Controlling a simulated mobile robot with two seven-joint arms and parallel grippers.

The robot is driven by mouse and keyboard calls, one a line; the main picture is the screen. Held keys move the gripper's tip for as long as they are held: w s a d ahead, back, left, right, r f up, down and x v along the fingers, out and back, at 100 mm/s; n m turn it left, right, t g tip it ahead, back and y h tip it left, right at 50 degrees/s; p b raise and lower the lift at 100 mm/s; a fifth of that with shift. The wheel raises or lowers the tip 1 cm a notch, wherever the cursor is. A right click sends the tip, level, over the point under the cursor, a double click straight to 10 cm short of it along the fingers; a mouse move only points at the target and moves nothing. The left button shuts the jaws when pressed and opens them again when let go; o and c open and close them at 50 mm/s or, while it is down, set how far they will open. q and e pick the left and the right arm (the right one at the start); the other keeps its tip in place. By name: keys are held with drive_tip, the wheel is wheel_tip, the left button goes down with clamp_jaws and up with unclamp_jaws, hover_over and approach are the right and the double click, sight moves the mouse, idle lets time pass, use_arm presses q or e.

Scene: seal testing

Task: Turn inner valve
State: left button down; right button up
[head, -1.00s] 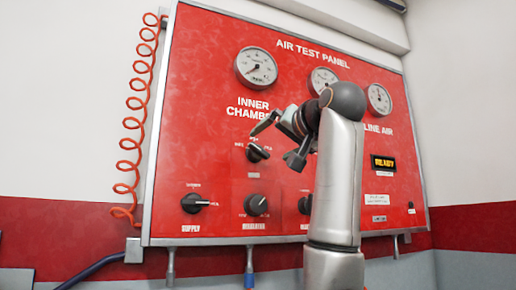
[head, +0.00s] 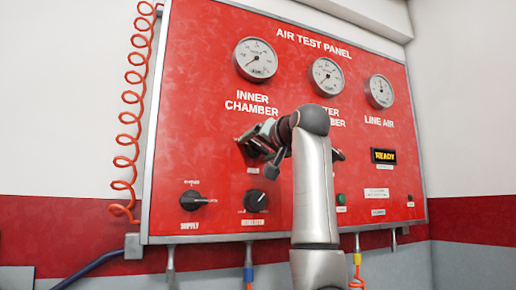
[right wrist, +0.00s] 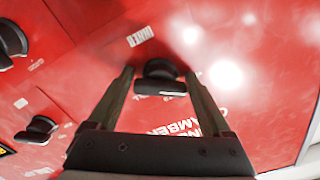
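My right gripper (right wrist: 159,72) is open, with one finger on each side of the knob. Small gaps seem to show, but I cannot tell whether a finger touches it. In the head view my right gripper (head: 255,152) is at the panel below the "INNER CHAMBER" label and hides most of the knob. My left gripper is not in view.
A supply knob (head: 193,200) and another black knob (head: 256,201) sit lower on the panel. The outer-chamber valve (head: 338,155) is partly behind my arm. Gauges line the top, including the inner chamber gauge (head: 255,60). An orange coiled hose (head: 130,130) hangs left.

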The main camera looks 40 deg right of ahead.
drive_tip(key=c, duration=1)
drive_tip(key=shift+m, duration=0.4)
drive_tip(key=m, duration=0.5)
drive_tip(key=shift+a+m, duration=0.15)
drive_tip(key=shift+m, duration=0.15)
drive_tip(key=m, duration=0.5)
drive_tip(key=shift+r, duration=0.15)
drive_tip(key=m, duration=0.6)
drive_tip(key=shift+m, duration=0.4)
drive_tip(key=m, duration=0.5)
drive_tip(key=shift+r+m, duration=0.1)
drive_tip(key=shift+m, duration=0.2)
drive_tip(key=o, duration=1.3)
